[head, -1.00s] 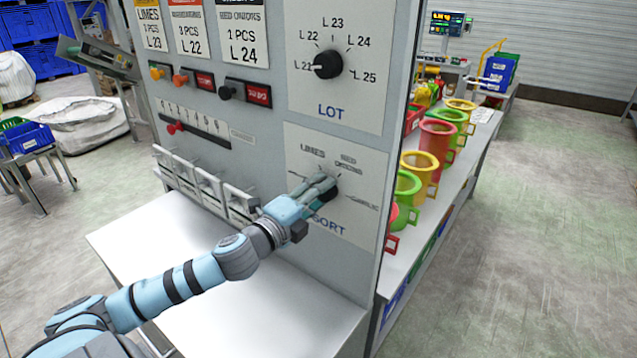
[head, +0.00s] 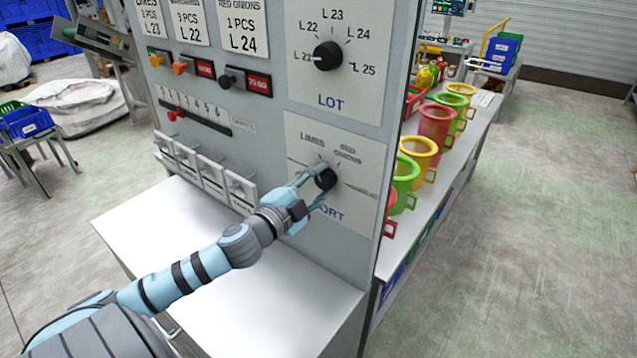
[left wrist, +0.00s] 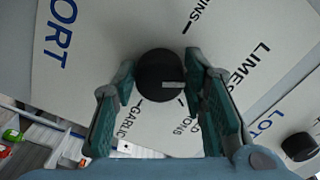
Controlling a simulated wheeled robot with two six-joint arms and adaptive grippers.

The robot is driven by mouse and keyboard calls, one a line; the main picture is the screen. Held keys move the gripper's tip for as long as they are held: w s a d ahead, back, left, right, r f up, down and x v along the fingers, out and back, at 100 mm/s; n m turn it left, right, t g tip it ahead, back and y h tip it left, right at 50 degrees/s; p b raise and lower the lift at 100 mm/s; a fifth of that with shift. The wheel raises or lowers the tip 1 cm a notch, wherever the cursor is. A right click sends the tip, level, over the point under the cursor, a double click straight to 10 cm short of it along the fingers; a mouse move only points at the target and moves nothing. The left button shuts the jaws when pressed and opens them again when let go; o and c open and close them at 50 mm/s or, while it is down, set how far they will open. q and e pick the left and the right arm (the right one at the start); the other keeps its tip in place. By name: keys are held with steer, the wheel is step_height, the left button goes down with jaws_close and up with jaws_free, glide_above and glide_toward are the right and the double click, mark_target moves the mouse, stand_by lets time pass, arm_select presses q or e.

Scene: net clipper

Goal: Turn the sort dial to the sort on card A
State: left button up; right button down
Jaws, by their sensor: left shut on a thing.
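The black sort dial (head: 326,178) is on the lower plate of the grey panel. My left gripper (head: 314,186) is shut on it, one finger on each side. In the left wrist view, the dial (left wrist: 158,72) sits between the fingertips of my gripper (left wrist: 160,78). Its white mark points right there, between the LIMES and red onions labels; a finger hides part of the scale. GARLIC and a label ending in "NS" also show. Three cards hang at the top: limes (head: 150,17), a partly cut one (head: 190,22) and red onions (head: 241,26). Their letters are out of view. My right gripper is not in view.
The lot dial (head: 328,56) above points at L 21. Left of the sort plate are a slider (head: 174,114), several switches and a row of grey flaps (head: 215,175). A white shelf (head: 270,290) lies below.

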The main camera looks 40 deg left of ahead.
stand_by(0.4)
arm_select(q)
steer(key=o, duration=1.1)
steer(key=shift+o, duration=0.2)
steer(key=s, duration=0.7)
steer(key=shift+s, duration=0.15)
steer(key=shift+d, duration=0.1)
steer(key=shift+f, duration=0.1)
